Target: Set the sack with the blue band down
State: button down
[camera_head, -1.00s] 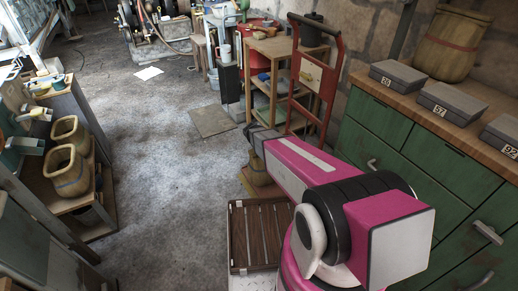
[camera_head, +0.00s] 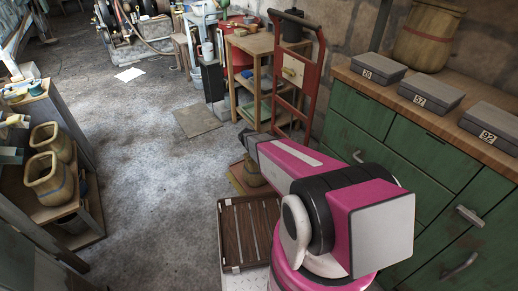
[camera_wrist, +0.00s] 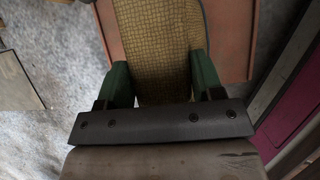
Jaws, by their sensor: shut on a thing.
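My gripper (camera_wrist: 162,78) is shut on a woven, straw-coloured sack (camera_wrist: 160,35), seen from above in the wrist view between two green fingers. In the head view a small part of this sack (camera_head: 252,176) shows beneath my pink forearm, which hides the rest and my gripper. I cannot make out the colour of its band. A reddish-brown flat surface (camera_wrist: 230,50) lies below and around it in the wrist view. I cannot tell whether the sack touches that surface.
A red hand truck (camera_head: 311,85) stands just beyond the sack, near a wooden shelf table (camera_head: 252,42). A slatted brown tray (camera_head: 236,225) is nearer. Green drawers (camera_head: 365,115) stand right, with a red-banded sack (camera_head: 428,35) on top. Two sacks (camera_head: 50,180) stand on the left shelf. Open floor (camera_head: 150,180) lies between.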

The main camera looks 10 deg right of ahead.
jog(key=shift+f, duration=0.15)
jog(key=shift+c, duration=1.2)
grip_release()
jog(key=v, duration=1.2)
jog(key=s+d+r+m+g+y, duration=0.1)
jog(key=s+d+r+m+y, duration=0.1)
jog(key=s+r+m, duration=0.5)
jog(key=s+d+r+m+g+y, duration=0.2)
jog(key=s+r+m, duration=0.5)
jog(key=s+m, duration=0.5)
jog(key=shift+d+m+y, duration=0.5)
jog(key=shift+d+m, duration=0.15)
jog(key=shift+m, duration=1.05)
jog(key=shift+s+r, duration=0.1)
jog(key=shift+s, duration=0.05)
